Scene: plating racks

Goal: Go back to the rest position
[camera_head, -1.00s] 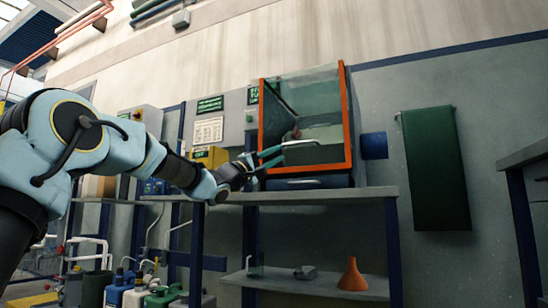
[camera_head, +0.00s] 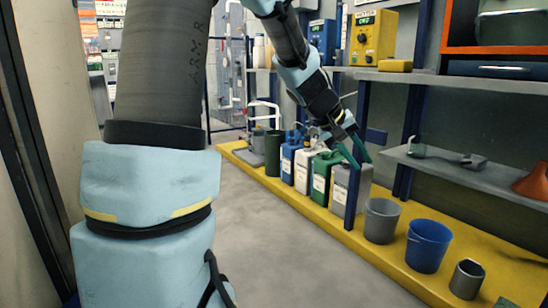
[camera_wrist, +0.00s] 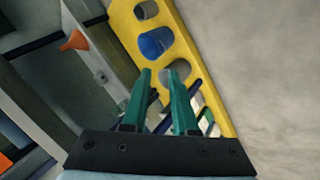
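My gripper (camera_head: 357,160) points downward in the head view, in front of the shelf unit and above the yellow platform (camera_head: 390,258). Its two green fingers are apart with nothing between them. In the wrist view the gripper (camera_wrist: 159,74) also shows open and empty, with the yellow platform and its containers below and beyond the fingertips. My arm comes down from the top of the head view, and its pale blue links cover much of the left side.
On the platform stand a grey bucket (camera_head: 381,222), a blue bucket (camera_head: 428,246), a small metal cup (camera_head: 467,279) and several canisters, including a green one (camera_head: 325,177). A shelf (camera_head: 450,168) holds an orange funnel (camera_head: 535,182). Grey floor (camera_head: 285,250) is clear.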

